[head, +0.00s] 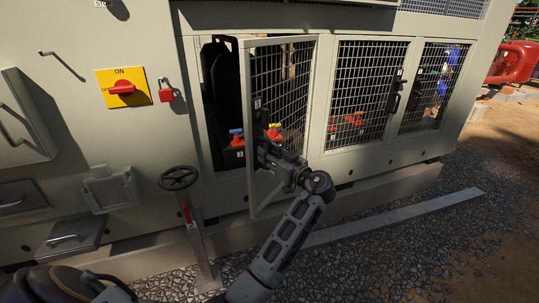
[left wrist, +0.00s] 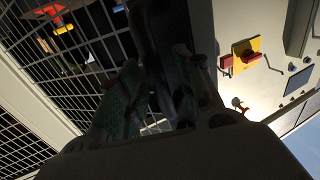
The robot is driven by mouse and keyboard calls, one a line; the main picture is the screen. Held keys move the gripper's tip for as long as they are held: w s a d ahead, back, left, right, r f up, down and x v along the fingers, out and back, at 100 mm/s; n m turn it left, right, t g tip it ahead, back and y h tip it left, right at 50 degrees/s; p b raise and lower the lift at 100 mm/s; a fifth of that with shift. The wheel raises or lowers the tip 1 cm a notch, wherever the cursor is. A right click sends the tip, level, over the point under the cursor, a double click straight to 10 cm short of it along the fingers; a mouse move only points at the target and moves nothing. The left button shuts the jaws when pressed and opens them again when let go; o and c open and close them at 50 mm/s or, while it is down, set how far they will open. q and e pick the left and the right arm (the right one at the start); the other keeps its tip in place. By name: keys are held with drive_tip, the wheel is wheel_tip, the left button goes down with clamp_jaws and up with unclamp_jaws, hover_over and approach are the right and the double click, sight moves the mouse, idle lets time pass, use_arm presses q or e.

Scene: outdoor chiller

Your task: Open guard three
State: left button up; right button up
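Guard three (head: 281,85) is a framed mesh door with a small "3" label on the chiller's side. In the head view it stands swung outward, with a dark opening (head: 221,95) to its left. My left gripper (head: 266,142) is at the door's free edge, by its black handle. In the left wrist view the dark handle (left wrist: 160,35) runs between the two fingers (left wrist: 165,100), which appear closed around it; shadow hides the exact contact. The mesh shows on the left of that view. My right gripper is not in view.
Two more mesh guards (head: 366,90) to the right are closed. A yellow switch plate with a red knob (head: 122,87) and a red padlock (head: 166,92) are on the left panel. A post with a handwheel (head: 178,178) stands left of my arm. Gravel (head: 400,225) lies in front.

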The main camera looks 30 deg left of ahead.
sight(269, 126)
use_arm(q)
drive_tip(key=shift+r, duration=0.1)
drive_tip(key=shift+r, duration=4.9)
